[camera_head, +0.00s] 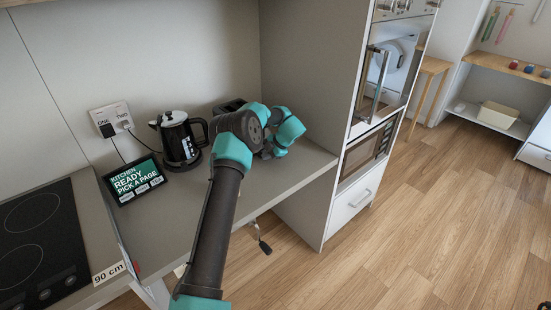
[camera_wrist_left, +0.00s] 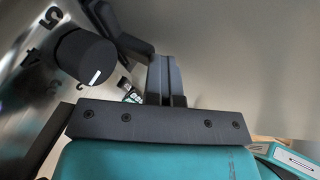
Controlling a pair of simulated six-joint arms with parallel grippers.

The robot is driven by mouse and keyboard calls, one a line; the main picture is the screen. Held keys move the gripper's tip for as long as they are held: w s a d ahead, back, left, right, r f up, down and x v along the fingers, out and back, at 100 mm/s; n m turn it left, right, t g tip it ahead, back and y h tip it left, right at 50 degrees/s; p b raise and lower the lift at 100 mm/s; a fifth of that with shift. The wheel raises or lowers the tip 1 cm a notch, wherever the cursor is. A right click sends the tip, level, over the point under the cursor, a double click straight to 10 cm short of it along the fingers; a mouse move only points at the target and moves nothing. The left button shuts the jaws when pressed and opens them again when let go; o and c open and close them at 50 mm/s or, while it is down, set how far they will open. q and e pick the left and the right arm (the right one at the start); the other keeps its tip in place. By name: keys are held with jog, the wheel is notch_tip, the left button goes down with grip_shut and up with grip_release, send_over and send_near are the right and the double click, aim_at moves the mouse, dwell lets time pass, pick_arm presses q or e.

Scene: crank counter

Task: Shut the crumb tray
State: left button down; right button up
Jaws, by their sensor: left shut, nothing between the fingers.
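The toaster (camera_head: 229,106) stands at the back of the counter, mostly hidden behind my left arm; only its dark top shows. In the left wrist view, a shiny metal face (camera_wrist_left: 28,92) with a dark round knob (camera_wrist_left: 84,57) and printed numbers fills the left side, very close. I cannot make out the crumb tray in either view. My left gripper (camera_wrist_left: 165,65) is shut and empty, its fingers just right of the knob. In the head view its fingertips are hidden behind the teal and dark wrist links. My right gripper is not in view.
A kettle (camera_head: 179,139) and a tilted display (camera_head: 134,180) stand left of my arm. A cooktop (camera_head: 38,240) lies at the far left. A tall oven cabinet (camera_head: 322,150) bounds the counter (camera_head: 172,212) on the right. A crank (camera_head: 263,243) hangs below the counter's front edge.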

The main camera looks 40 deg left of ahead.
pick_arm(q)
jog(key=shift+a, duration=0.15)
jog(key=d, duration=0.1)
jog(key=s+d, duration=0.1)
jog(key=d, duration=0.1)
jog(key=shift+d, duration=0.3)
jog(key=v, duration=1)
jog(key=shift+d, duration=0.25)
